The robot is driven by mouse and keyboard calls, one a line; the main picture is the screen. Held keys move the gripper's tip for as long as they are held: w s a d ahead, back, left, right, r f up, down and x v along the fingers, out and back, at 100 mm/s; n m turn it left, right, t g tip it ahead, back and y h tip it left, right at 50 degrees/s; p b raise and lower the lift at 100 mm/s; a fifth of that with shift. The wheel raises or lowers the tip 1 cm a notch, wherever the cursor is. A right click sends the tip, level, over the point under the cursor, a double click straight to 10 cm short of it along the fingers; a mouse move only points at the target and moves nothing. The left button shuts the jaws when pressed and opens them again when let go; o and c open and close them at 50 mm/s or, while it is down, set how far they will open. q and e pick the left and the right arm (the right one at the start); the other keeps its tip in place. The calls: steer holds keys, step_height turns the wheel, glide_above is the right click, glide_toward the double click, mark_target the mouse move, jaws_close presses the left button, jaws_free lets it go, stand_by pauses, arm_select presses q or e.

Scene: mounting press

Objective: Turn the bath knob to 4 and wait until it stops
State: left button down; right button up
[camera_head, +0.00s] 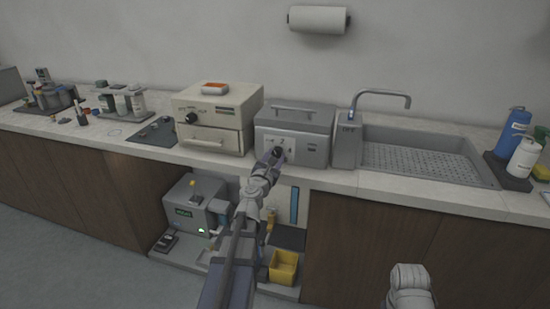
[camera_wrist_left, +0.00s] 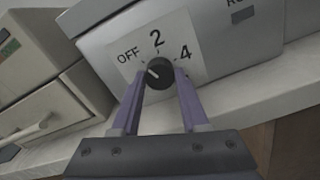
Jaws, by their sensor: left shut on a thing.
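The bath is a grey box (camera_head: 312,118) with a handled lid, standing on the counter left of the sink. Its black round knob (camera_wrist_left: 159,73) sits on a white plate marked OFF, 2 and 4 in the left wrist view. The knob's white pointer mark shows on its left part, toward the OFF side. My left gripper (camera_head: 276,155) reaches the bath's front. In the left wrist view its two purple fingers (camera_wrist_left: 158,82) are shut on the knob, one on each side. The fingers hide the knob's lower sides.
A cream oven-like unit (camera_head: 215,108) with its own black knob stands close left of the bath. Below are a grey device (camera_head: 190,215) and a yellow bin (camera_head: 284,267).

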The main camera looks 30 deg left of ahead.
arm_select(q)
steer(key=m, duration=0.5)
steer(key=shift+m, duration=0.3)
steer(key=m, duration=0.5)
steer(key=shift+r, duration=0.1)
steer(key=m, duration=0.5)
steer(key=shift+m, duration=2.6)
steer(key=shift+c, duration=2.1)
jaws_free()
steer(key=shift+s, duration=0.1)
